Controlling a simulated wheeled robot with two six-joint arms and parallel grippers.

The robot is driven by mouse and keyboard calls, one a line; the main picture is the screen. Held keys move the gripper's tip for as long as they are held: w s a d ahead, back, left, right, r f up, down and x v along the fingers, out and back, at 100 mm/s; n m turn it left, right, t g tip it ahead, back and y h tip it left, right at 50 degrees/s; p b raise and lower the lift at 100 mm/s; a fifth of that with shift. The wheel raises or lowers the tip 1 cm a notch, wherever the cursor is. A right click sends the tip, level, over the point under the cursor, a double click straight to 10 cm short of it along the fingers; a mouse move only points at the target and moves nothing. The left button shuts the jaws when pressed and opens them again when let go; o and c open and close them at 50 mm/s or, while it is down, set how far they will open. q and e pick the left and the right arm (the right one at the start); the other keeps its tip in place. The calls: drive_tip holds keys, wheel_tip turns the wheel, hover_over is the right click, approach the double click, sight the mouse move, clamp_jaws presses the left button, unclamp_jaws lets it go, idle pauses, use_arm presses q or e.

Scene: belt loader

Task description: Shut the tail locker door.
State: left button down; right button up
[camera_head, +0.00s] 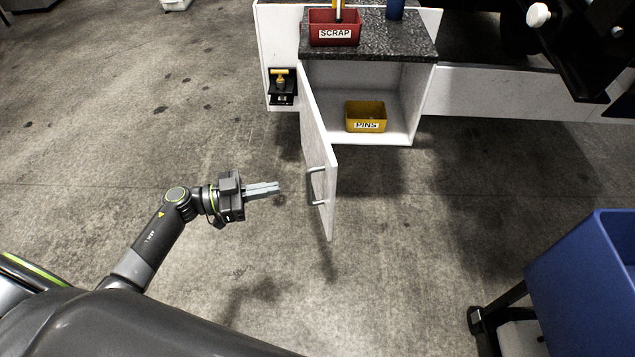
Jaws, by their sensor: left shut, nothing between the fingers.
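The tail locker (408,91) is a white cabinet with a dark speckled top, and its front is open. Its white door (322,150) is hinged at the left side and swung out towards me. A grey bar handle (315,186) is on the door's left-facing side, near its free edge. My left gripper (278,187) is shut and empty, to the left of the handle and apart from it, with its fingers pointing right at the door. My right gripper is not in view.
A yellow PINS bin (366,117) stands inside the locker. A red SCRAP bin (334,28) stands on top. A yellow-handled valve or tap (281,80) is left of the opening. A blue bin (590,290) is at the lower right. The floor around the door is clear.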

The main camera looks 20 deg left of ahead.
sight(328, 179)
use_arm(q)
drive_tip(key=x, duration=1)
drive_tip(key=shift+a, duration=0.1)
drive_tip(key=shift+w+d, duration=0.25)
drive_tip(key=shift+d, duration=0.25)
